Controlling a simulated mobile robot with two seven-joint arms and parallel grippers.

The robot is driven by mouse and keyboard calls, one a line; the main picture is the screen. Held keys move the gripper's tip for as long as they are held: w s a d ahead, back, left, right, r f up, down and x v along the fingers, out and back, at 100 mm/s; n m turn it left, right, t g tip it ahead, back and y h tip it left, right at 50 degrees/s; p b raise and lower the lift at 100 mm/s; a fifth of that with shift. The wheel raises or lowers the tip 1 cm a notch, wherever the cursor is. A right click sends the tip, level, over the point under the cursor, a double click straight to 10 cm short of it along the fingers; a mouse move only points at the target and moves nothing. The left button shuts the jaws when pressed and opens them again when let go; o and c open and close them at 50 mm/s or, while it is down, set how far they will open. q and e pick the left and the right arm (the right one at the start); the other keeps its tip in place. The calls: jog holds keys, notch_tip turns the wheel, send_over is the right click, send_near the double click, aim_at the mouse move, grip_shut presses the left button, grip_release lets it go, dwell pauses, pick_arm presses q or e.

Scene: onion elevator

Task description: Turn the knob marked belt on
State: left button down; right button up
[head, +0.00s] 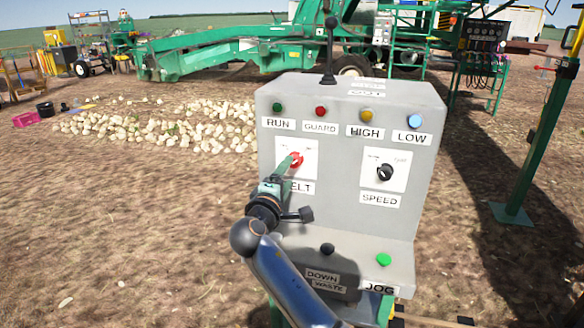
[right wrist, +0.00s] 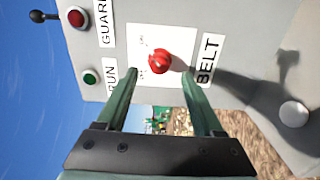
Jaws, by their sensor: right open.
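The belt knob is a red knob (head: 297,160) on a white plate on the left of the grey control box (head: 340,222). The label below it reads BELT, partly covered in the head view by my right gripper (head: 288,166). In the right wrist view the red knob (right wrist: 159,62) shows between and just beyond the two green fingertips of my right gripper (right wrist: 159,75). The fingers are open, one to each side; I cannot tell whether they touch the knob. My left gripper is not in view.
A black SPEED knob (head: 385,173) sits to the right. Several lamps line the top, below a black lever (head: 329,50). A black button (head: 327,249) and a green JOG button (head: 383,259) are on the lower ledge. A green post (head: 540,140) stands at right.

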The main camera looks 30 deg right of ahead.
jog(key=v, duration=0.7)
dwell(0.4)
